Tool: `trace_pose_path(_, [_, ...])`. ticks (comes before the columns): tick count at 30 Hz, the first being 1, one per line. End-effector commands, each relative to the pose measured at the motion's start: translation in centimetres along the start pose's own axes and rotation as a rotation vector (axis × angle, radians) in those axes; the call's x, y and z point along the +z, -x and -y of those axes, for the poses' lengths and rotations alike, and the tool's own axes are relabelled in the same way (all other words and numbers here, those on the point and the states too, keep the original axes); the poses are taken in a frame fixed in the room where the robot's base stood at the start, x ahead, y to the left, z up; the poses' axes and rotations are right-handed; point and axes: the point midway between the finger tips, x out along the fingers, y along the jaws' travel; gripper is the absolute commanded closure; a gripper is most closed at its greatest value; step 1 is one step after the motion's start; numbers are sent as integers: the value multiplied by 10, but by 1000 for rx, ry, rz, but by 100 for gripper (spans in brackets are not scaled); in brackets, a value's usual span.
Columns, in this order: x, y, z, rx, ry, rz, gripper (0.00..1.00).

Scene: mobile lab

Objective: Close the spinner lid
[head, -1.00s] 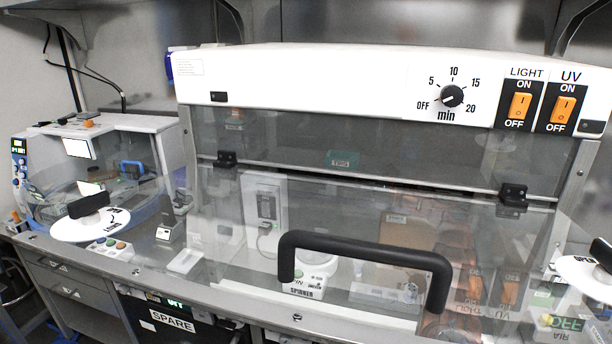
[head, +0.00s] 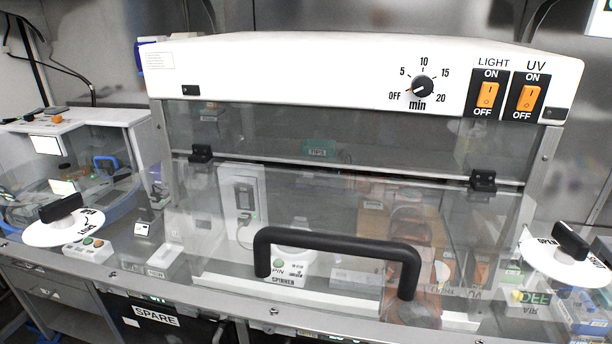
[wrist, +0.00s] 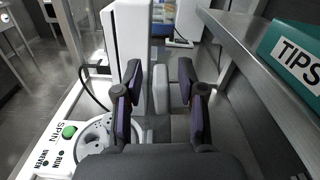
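The spinner (head: 290,266) stands inside the clear-fronted cabinet, behind the black handle in the head view; its name label shows. In the wrist view, the spinner (wrist: 68,150) is at lower left, with a green SPIN button and part of its round rotor bowl exposed. A tall white upright slab (wrist: 125,40) rises behind the bowl; I cannot tell whether it is the lid or the wall unit. My gripper (wrist: 162,112) is open, its purple-padded fingers apart, right of the bowl. A narrow pale upright part shows between them, with no clear contact.
A teal TIPS box (wrist: 296,50) sits on a metal shelf (wrist: 262,70) close at right in the wrist view. A black cable (wrist: 92,90) hangs left of the slab. The clear front panel with its black handle (head: 338,243) covers the cabinet front in the head view.

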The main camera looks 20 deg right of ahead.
Motion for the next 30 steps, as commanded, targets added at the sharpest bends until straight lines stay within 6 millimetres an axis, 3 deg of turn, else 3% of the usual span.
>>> trace_pose_path(5, [5, 0, 0, 0, -2, 5, 61])
trace_pose_path(16, [7, 1, -1, 0, 10, 1, 100])
trace_pose_path(30, [6, 0, -1, 0, 9, 2, 100])
